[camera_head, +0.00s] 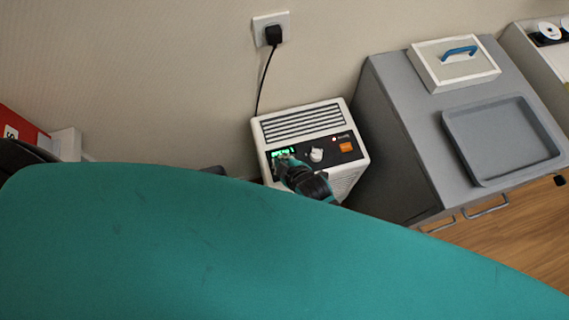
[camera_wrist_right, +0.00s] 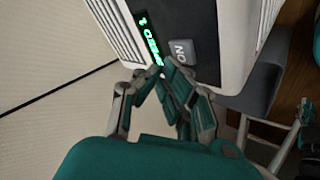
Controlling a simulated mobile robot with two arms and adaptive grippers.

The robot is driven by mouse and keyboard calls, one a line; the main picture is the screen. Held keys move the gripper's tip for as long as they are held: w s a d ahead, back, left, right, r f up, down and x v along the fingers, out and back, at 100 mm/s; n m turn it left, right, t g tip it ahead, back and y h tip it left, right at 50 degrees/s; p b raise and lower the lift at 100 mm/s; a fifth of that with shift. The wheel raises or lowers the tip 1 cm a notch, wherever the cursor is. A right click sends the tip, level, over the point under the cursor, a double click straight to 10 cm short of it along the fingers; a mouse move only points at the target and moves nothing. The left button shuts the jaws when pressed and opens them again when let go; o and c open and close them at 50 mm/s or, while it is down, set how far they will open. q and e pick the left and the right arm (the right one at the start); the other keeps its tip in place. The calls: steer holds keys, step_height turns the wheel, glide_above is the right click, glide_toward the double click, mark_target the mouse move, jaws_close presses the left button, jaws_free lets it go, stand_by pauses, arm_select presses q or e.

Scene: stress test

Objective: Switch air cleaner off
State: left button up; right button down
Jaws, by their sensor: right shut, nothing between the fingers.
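The white air cleaner (camera_head: 351,160) stands against the wall, with a top grille, a dark control panel, a white knob (camera_head: 316,155) and an orange label. Its green display is lit, and it also shows in the right wrist view (camera_wrist_right: 150,40). A grey switch marked "ON" (camera_wrist_right: 181,52) sits beside the display there. My right gripper (camera_head: 283,160) is shut and empty over the display side of the panel. In the right wrist view its fingertips (camera_wrist_right: 166,72) are close to the switch; I cannot tell whether they touch. My left gripper is not in view.
A black plug (camera_head: 273,35) sits in the wall socket, its cord running down behind the air cleaner. A grey cabinet (camera_head: 390,140) stands close on the right, bearing a tray (camera_head: 451,130) and a case with a blue handle (camera_head: 428,70). A red object (camera_head: 22,128) is at far left.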

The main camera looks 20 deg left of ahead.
steer(key=shift+f, duration=0.1)
steer(key=shift+f, duration=0.45)
stand_by(0.6)
steer(key=shift+r+p, duration=0.55)
step_height(320, 180, up, 6)
steer(key=p, duration=0.6)
